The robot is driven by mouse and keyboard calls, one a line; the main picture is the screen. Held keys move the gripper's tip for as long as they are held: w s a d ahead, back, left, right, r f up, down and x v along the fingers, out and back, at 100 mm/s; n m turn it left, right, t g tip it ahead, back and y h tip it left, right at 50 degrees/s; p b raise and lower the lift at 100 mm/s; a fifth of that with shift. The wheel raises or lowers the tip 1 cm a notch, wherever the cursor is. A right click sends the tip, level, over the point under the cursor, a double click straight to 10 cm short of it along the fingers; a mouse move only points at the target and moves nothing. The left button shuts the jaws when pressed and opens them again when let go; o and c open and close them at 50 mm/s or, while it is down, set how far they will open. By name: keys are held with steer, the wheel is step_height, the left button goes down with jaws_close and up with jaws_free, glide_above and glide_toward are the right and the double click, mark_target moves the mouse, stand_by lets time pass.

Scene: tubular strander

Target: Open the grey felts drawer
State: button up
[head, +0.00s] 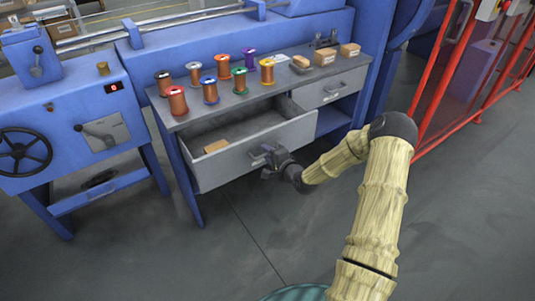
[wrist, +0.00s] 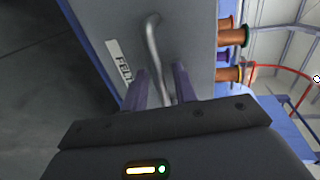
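The grey felts drawer (head: 228,168) is the wide left drawer under the grey bench top, and it stands pulled out, with its inside showing. In the wrist view its grey front (wrist: 190,35) bears a white label (wrist: 118,60) that reads "FELT", the rest hidden by a finger. The drawer's bar handle (wrist: 153,45) runs between the two fingers of my gripper (wrist: 160,80). The fingers are apart, with a gap beside the bar, so my gripper is open around the handle. In the head view my gripper (head: 272,165) is at the drawer front.
A small brown block (head: 216,146) lies in the drawer. A second grey drawer (head: 330,88) at right is shut. A red fence (head: 440,80) is at right. The floor in front is clear.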

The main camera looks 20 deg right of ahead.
steer(key=p+v, duration=0.3)
steer(key=v, duration=1.4)
steer(key=shift+s, duration=0.25)
